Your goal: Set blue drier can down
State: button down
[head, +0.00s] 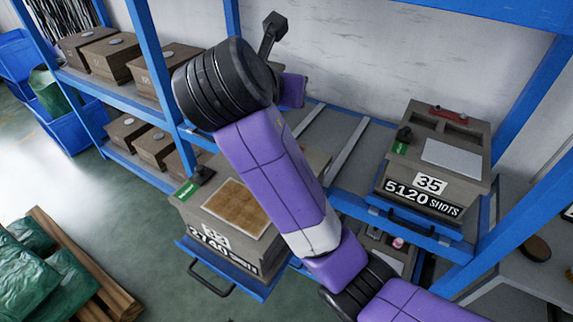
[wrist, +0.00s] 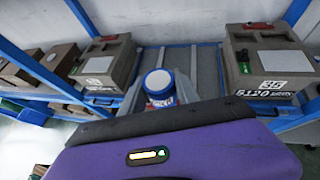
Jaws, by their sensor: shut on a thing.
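The blue drier can (wrist: 158,80) shows in the wrist view just beyond the purple and black housing of my gripper (wrist: 160,99). It has a pale round lid with a blue rim, and its lower part is hidden by the housing. My gripper is shut on the can, above or in front of a grey slatted shelf (wrist: 205,70). I cannot tell whether the can touches the shelf. In the head view my arm hides the can and the jaws.
A mould block marked 35, 5120 SHOTS (head: 433,165) stands on the shelf at right. Another marked 2740 SHOTS (head: 222,215) sits on a pulled-out blue tray (head: 262,290). Blue rack posts (head: 152,65) flank the bay. Bare slatted shelf (head: 345,150) lies between the blocks.

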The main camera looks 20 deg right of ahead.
notch_tip(320, 180, down, 20)
jog(key=shift+s, duration=0.1)
dwell(0.5)
jog(key=shift+f, duration=0.1)
jog(key=c, duration=0.9)
grip_release()
jog(key=shift+s+a+r, duration=0.1)
jog(key=shift+a+r, duration=0.05)
jog(key=shift+r, duration=0.05)
jog(key=v, duration=1.1)
jog(key=shift+s+a+r, duration=0.1)
jog(key=shift+s+a, duration=0.1)
jog(key=shift+s, duration=0.1)
